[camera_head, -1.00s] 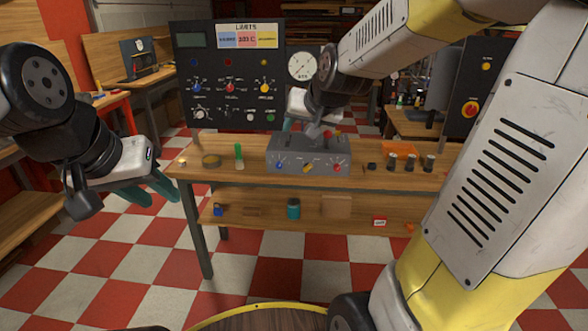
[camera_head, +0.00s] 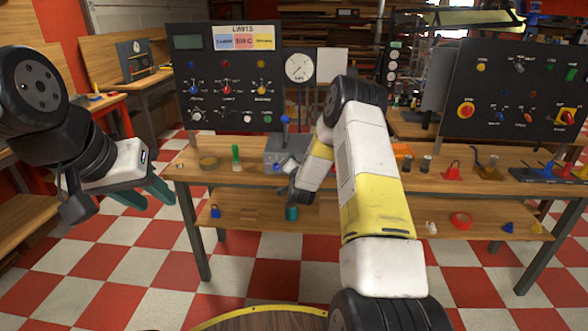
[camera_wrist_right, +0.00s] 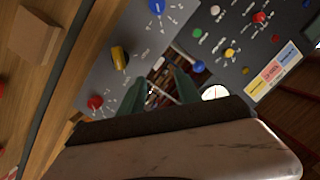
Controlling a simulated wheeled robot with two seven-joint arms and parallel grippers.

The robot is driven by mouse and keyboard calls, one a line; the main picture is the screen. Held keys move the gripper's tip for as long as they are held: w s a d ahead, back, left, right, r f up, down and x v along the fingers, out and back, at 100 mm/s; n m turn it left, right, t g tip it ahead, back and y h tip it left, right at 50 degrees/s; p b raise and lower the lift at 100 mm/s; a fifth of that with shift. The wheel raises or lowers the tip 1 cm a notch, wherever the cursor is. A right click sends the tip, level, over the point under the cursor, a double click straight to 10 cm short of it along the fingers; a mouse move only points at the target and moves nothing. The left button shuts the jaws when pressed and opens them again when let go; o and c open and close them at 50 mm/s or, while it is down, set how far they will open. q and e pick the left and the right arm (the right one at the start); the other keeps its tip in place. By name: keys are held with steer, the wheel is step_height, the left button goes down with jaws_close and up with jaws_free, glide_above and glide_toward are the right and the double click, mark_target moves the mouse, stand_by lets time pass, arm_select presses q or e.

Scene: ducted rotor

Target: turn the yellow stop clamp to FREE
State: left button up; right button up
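A grey box (camera_head: 275,152) on the workbench carries a row of knobs. In the right wrist view the yellow stop clamp (camera_wrist_right: 119,58) sits on the box's grey face, between a blue knob (camera_wrist_right: 156,6) and a red knob (camera_wrist_right: 95,102). In the head view my right arm hides it. I cannot read its setting. My right gripper (camera_wrist_right: 160,92) is open, its two green fingers apart and empty, with the clamp beyond and left of them, not between them. My left gripper (camera_head: 143,196) is open and empty, left of the bench.
A blue-topped lever (camera_head: 285,120) stands up from the box, close to my right gripper. A dark panel (camera_head: 215,95) with knobs and a gauge (camera_head: 299,67) stand behind. A green item (camera_head: 236,153) and a round tin (camera_head: 208,162) lie left of the box.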

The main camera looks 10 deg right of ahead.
step_height(320, 180, down, 9)
steer(key=s+d+m+t+h, duration=0.1)
steer(key=s+d+m+h, duration=0.1)
steer(key=x, duration=0.8)
steer(key=shift+d+r, duration=0.1)
steer(key=shift+d, duration=0.05)
steer(key=shift+c, duration=0.4)
jaws_close()
